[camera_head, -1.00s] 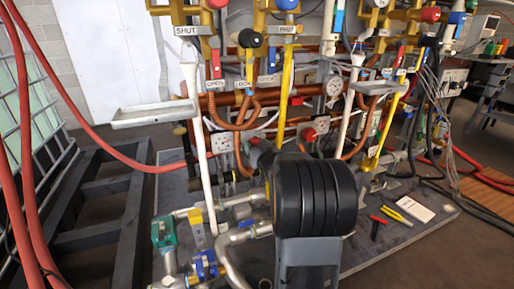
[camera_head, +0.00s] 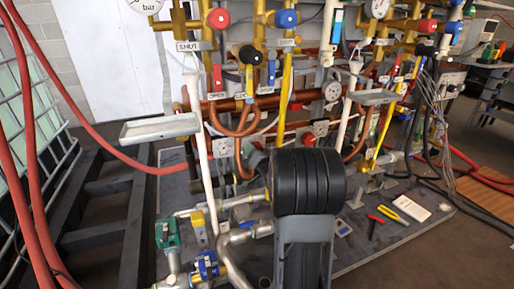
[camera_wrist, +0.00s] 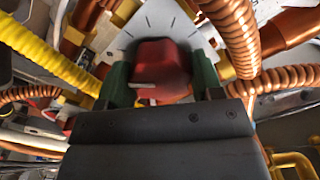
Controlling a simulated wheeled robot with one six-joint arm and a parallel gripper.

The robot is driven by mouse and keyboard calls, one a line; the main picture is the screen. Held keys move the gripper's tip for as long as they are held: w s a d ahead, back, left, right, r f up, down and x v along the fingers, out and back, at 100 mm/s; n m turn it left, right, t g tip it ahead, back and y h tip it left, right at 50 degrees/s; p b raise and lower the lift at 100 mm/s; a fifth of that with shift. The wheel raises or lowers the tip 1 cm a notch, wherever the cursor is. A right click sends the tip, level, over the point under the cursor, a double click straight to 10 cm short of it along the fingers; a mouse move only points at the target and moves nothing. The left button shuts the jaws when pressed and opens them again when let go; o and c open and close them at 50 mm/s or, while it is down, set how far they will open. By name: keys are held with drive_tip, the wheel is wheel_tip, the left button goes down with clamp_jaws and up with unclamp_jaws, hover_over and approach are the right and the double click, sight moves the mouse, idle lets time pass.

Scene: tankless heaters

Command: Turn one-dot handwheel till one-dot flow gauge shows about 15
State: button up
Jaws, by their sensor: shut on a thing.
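In the wrist view a red knob (camera_wrist: 160,62) sits in front of a pale plate (camera_wrist: 188,28) with dark tick marks. My gripper (camera_wrist: 161,78) has its two green fingers on either side of the knob, shut on it. A short pale mark shows on the knob's near side. I cannot make out any dots on it. In the head view my own arm hides the gripper. A red knob on a white plate (camera_head: 308,138) shows just above the arm; I cannot tell whether it is the held one. A round white gauge (camera_head: 333,91) stands above it, its reading too small to tell.
Copper coils (camera_wrist: 232,35) and a yellow hose (camera_wrist: 45,52) run close around the gripper. Red (camera_head: 218,18) and blue (camera_head: 286,18) handwheels sit on brass pipes above. A pressure gauge (camera_head: 146,4) is cut off at the top.

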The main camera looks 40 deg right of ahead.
drive_tip(key=m+p, duration=0.3)
drive_tip(key=m, duration=0.3)
drive_tip(key=shift+m, duration=0.3)
idle(0.4)
drive_tip(key=o, duration=0.7)
drive_tip(key=shift+a, duration=0.1)
drive_tip(key=shift+c, duration=0.2)
drive_tip(key=shift+p, duration=0.3)
drive_tip(key=b+v, duration=0.2)
drive_tip(key=v, duration=1.1)
drive_tip(key=shift+s, duration=0.35)
drive_tip(key=shift+a, duration=0.1)
